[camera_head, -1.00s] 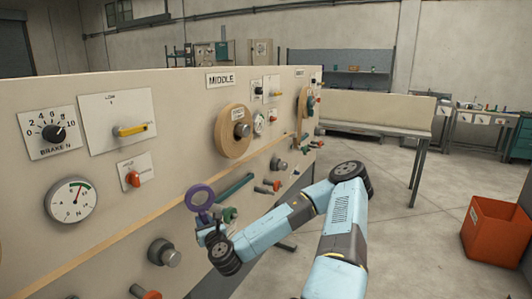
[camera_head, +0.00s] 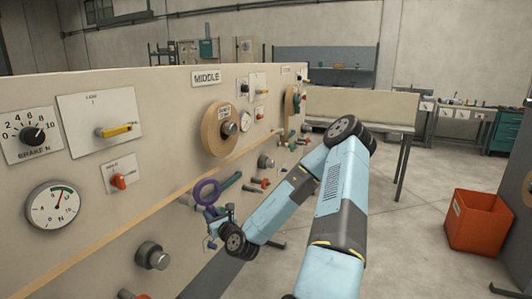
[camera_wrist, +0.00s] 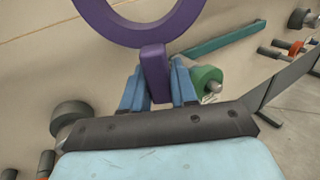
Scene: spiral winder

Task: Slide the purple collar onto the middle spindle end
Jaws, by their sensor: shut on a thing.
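The purple collar is a flat ring with a tab (camera_head: 196,193). In the wrist view the tab (camera_wrist: 155,72) sits between the blue fingers (camera_wrist: 157,88), and the ring's top is cut off. Under the sign, a grey spindle end (camera_head: 229,128) sticks out of a tan disc (camera_head: 219,130). The collar is apart from it, lower and to the left. The ring's gap to the panel cannot be judged.
A grey knob (camera_head: 265,161), a teal bar (camera_head: 228,182) and a green roller (camera_wrist: 206,80) stick out of the panel near the gripper. A yellow lever (camera_head: 115,131) and gauge (camera_head: 53,206) are at left. Open floor and an orange bin (camera_head: 478,222) lie at right.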

